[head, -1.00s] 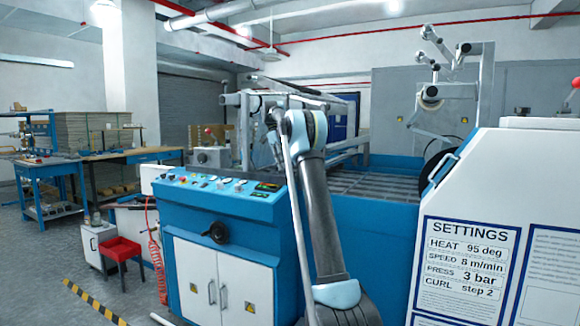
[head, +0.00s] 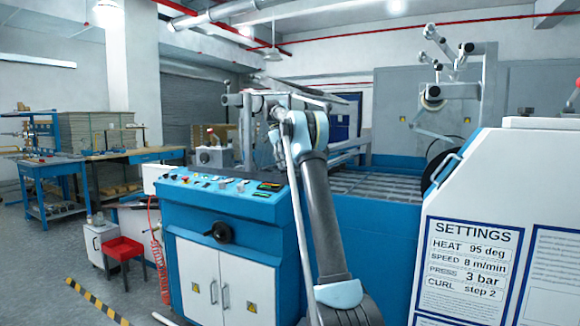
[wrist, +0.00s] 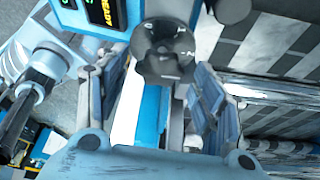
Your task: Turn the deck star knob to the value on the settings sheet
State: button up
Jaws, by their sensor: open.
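The settings sheet (head: 466,268) on the white cabinet at the right of the head view reads HEAT 95 deg, SPEED 8 m/min, PRESS 3 bar, CURL step 2. In the wrist view a dark round knob (wrist: 166,52) with pale markings lies ahead, between the far ends of my fingers. The markings are too small to read surely. My gripper (wrist: 165,76) is open, with one finger on each side of the knob's line. I cannot tell whether either finger touches it. In the head view my arm hides most of the gripper and the knob.
The blue machine's control panel (head: 222,187) has several buttons and a lit display (wrist: 103,12). A black handle (head: 221,232) sits on its front. A red stool (head: 123,251) and workbenches stand at the left. Grey floor (head: 60,262) is open there.

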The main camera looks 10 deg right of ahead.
jog(key=v, duration=0.7)
dwell(0.6)
